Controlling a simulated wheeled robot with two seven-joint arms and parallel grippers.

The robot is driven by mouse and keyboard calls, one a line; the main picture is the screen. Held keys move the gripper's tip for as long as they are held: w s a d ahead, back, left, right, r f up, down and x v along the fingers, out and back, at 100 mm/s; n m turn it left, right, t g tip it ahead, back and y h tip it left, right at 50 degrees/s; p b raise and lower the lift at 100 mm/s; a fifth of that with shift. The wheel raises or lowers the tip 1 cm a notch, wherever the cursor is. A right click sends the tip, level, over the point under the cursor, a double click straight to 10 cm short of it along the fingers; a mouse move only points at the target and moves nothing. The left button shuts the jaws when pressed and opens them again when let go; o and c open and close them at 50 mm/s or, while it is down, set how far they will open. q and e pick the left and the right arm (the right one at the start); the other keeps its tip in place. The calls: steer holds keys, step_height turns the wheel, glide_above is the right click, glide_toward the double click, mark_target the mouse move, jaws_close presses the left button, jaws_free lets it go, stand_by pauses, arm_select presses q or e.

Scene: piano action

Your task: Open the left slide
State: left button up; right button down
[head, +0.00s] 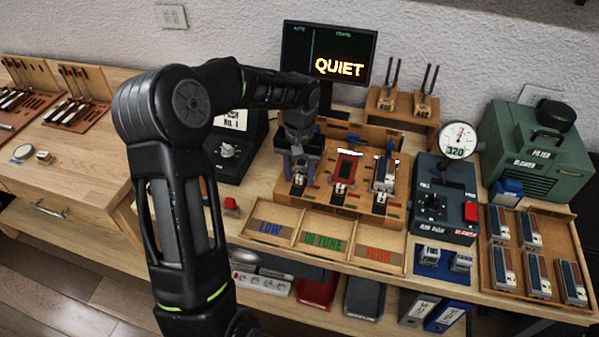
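My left arm reaches in from the left over the wooden rack (370,205), and my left gripper (299,177) points down at the rack's left station. Its two fingers stand apart on either side of a small light part there. The left slide is mostly hidden by the gripper, and I cannot tell whether the fingers touch it. A red-framed unit (345,168) sits at the middle station and a blue and grey block (384,172) at the right one. My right gripper does not show.
In front of the rack are trays marked LOW (270,228), IN TUNE (322,243) and HIGH (379,254). A gauge (458,139) stands on a dark control box (442,212) to the right. A monitor (328,55) behind reads QUIET. A tray (562,232) at right holds several blocks.

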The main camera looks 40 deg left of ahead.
arm_select(q)
steer(key=shift+c, duration=0.2)
jaws_close()
stand_by(1.1)
